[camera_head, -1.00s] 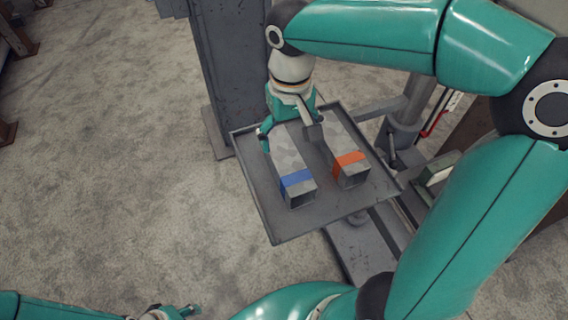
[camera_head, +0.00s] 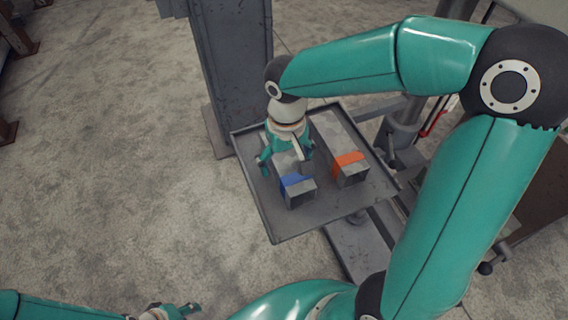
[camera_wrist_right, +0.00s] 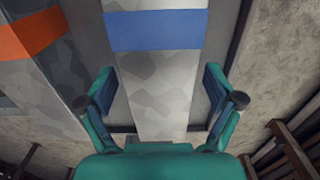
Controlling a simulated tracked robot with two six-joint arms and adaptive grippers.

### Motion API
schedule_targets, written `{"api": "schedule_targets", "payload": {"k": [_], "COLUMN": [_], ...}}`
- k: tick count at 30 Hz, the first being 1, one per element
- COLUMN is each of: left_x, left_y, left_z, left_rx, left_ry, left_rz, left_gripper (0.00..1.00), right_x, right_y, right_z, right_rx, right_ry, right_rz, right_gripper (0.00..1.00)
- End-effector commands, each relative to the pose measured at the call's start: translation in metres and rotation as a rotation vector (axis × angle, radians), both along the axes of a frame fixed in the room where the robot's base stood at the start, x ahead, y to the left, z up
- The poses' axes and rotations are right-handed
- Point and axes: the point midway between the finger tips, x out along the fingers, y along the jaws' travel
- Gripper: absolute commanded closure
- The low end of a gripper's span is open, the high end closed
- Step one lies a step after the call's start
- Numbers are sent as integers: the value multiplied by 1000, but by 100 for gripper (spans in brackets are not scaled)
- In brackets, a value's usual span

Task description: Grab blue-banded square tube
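The blue-banded square tube (camera_head: 297,186) lies on a grey tray (camera_head: 262,205), its blue band near the close open end. My right gripper (camera_head: 283,166) is over this tube, behind the band, and hides part of its length. In the right wrist view the gripper (camera_wrist_right: 158,82) is open, one finger on each side of the mottled grey tube (camera_wrist_right: 155,95), with gaps on both sides. The blue band crosses ahead of the fingertips. My left gripper (camera_head: 172,312) is at the bottom edge, far from the tray and partly cut off.
An orange-banded square tube (camera_head: 349,160) lies to the right of the blue-banded one, roughly parallel; it also shows at the left of the right wrist view (camera_wrist_right: 35,35). The tray has a raised rim. A grey column (camera_head: 238,75) stands behind it.

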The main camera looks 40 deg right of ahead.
Motion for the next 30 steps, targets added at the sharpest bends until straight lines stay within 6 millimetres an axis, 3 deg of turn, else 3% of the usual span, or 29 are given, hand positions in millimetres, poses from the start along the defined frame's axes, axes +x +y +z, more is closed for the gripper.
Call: {"api": "schedule_targets", "payload": {"k": [2, 15, 30], "left_x": [0, 0, 0], "left_y": [0, 0, 0], "left_z": [0, 0, 0], "left_rx": [0, 0, 0], "left_ry": [0, 0, 0], "left_rz": [0, 0, 0], "left_gripper": [60, 60, 60], "right_x": [0, 0, 2], "right_y": [0, 0, 0], "right_z": [0, 1, 13], "right_rx": [0, 0, 0], "right_ry": [0, -1, -5], "right_rz": [0, 1, 1], "right_gripper": [23, 97, 98]}}
